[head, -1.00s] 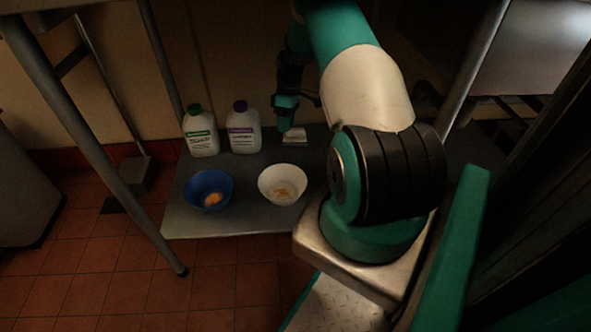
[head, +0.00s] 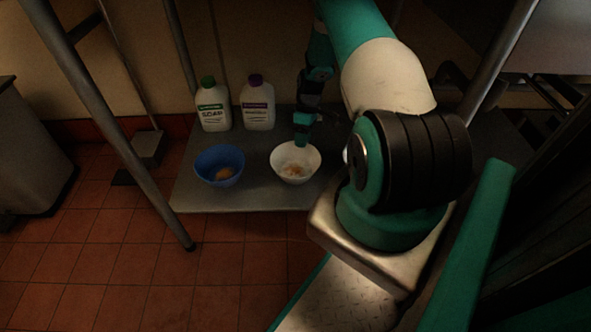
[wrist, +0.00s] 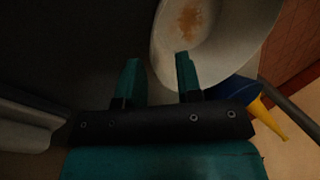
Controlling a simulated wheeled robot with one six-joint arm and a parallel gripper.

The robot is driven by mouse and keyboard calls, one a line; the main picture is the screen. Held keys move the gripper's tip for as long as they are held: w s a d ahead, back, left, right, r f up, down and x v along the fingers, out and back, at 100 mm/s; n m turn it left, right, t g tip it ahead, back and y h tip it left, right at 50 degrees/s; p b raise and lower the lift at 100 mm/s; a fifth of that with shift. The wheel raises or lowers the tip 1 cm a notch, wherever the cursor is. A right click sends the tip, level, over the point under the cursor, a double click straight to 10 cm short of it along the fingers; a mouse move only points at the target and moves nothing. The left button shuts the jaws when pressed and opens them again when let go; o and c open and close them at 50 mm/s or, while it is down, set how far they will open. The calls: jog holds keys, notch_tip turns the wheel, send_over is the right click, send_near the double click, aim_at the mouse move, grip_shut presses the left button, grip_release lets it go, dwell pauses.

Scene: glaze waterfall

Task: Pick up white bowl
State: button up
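The white bowl (head: 294,168) stands upright on the grey low shelf, with orange-brown residue inside. My gripper (head: 302,142) hangs just above the bowl's back rim in the head view. I cannot tell whether either finger touches the bowl.
A blue bowl (head: 219,168) with something orange-brown in it stands left of the white bowl. A green-capped soap bottle (head: 212,108) and a purple-capped bottle (head: 257,106) stand behind. A metal table leg (head: 110,125) crosses at the left. The shelf (head: 250,200) is clear in front.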

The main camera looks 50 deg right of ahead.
aim_at(301, 151)
jog(key=b+x, duration=0.2)
jog(key=x, duration=0.2)
jog(key=shift+f, duration=0.4)
jog(key=shift+r, duration=0.1)
grip_shut()
